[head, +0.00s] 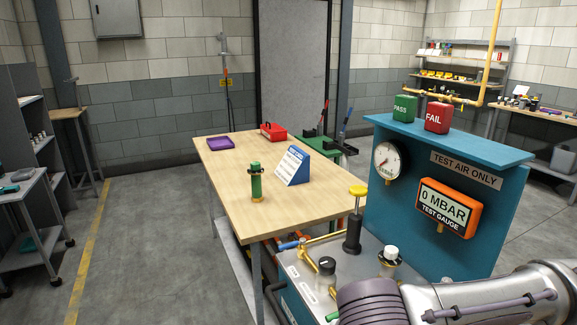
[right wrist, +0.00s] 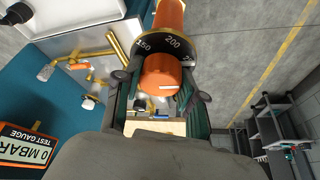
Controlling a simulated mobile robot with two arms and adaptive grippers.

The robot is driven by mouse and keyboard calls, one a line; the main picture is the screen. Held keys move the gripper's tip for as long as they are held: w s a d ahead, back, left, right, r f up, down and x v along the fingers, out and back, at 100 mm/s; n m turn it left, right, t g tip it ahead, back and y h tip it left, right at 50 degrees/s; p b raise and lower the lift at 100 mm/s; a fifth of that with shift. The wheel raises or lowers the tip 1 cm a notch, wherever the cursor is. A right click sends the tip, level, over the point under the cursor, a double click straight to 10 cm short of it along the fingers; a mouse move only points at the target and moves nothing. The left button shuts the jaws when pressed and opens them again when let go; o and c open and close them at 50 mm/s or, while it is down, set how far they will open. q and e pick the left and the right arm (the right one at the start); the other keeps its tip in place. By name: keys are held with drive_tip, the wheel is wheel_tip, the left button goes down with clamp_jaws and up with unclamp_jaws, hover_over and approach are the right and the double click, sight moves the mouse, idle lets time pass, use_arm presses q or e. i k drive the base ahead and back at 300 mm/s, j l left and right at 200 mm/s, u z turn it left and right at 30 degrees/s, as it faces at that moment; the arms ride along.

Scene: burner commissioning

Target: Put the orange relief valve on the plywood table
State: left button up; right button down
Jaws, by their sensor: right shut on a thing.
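The orange relief valve (right wrist: 160,76) shows in the right wrist view, with an orange knob, a black collar marked 150 and 200, and an orange body above it. My right gripper (right wrist: 163,92) is shut on it, one finger on each side. In the head view my right arm comes in at the lower right, but its fingers and the valve are not seen. The plywood table (head: 225,160) stands left of centre in the head view. My left gripper is in neither view.
On the table stand a green valve (head: 256,182) with a brass base, a blue-and-white sign (head: 293,166), a purple tray (head: 220,142) and a red toolbox (head: 272,131). The teal test bench (head: 450,160) with its gauge stands right of the table. The table's front left is bare.

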sight(240, 172)
drive_tip(key=i+j+u, duration=0.7)
drive_tip(key=i+u, duration=0.15)
drive_tip(key=u, duration=0.15)
drive_tip(key=i+j+u, duration=0.1)
drive_tip(key=i, duration=0.55)
drive_tip(key=i+j+u, duration=0.15)
drive_tip(key=i, duration=0.5)
drive_tip(key=i+z, duration=0.25)
drive_tip(key=z, duration=0.2)
drive_tip(key=i+j+z, duration=0.2)
drive_tip(key=z, duration=0.25)
drive_tip(key=i+j+z, duration=0.25)
drive_tip(key=z, duration=0.15)
drive_tip(key=i+j+z, duration=0.2)
drive_tip(key=z, duration=0.25)
drive_tip(key=i+j+z, duration=0.1)
drive_tip(key=j+z, duration=0.35)
drive_tip(key=i+j+z, duration=0.1)
drive_tip(key=j+z, duration=0.75)
